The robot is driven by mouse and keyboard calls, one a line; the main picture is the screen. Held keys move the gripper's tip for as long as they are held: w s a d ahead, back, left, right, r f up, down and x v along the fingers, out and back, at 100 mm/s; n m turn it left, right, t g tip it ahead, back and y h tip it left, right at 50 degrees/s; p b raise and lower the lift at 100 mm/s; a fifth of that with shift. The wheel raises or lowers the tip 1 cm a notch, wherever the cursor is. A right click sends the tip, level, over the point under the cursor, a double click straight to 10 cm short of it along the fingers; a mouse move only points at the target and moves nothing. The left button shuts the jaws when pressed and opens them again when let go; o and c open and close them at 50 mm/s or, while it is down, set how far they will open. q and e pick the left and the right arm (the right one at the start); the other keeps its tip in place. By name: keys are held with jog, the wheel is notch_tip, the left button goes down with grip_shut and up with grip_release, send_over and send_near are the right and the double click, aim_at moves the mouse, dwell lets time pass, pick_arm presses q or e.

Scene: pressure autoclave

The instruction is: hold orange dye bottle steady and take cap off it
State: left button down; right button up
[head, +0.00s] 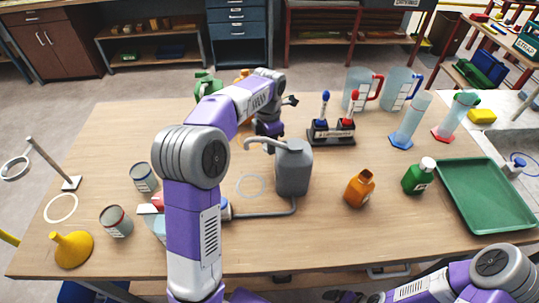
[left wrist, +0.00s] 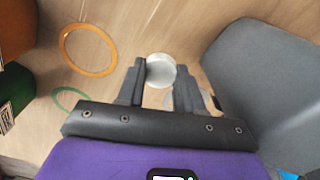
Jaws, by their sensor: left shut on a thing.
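The orange dye bottle (head: 360,189) stands upright on the table, right of centre, with no cap seen on its neck. No gripper touches it. My left gripper (head: 268,136) is farther back and to the left, behind the grey jug, its fingertips hard to see there. In the left wrist view my left gripper (left wrist: 160,84) is shut on a pale round disc (left wrist: 160,70) that looks like a cap. My right gripper (head: 346,296) is low at the bottom edge, in front of the table and partly cut off; its jaws cannot be read.
A green bottle (head: 419,177) with a white cap stands right of the orange one, beside a green tray (head: 487,199). The grey jug (head: 293,168) stands left of it; it also shows in the left wrist view (left wrist: 262,75).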

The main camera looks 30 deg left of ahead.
aim_at(269, 159)
pick_arm(q)
jog(key=shift+f+b, duration=0.8)
jog(key=shift+f, duration=1.4)
jog(key=shift+f, duration=0.15)
jog(key=c, duration=0.7)
grip_release()
jog(key=shift+c, duration=0.2)
notch_tip(269, 159, up, 12)
jog(key=p, duration=0.4)
jog(key=shift+r+p, duration=0.2)
jog(key=shift+p, duration=0.1)
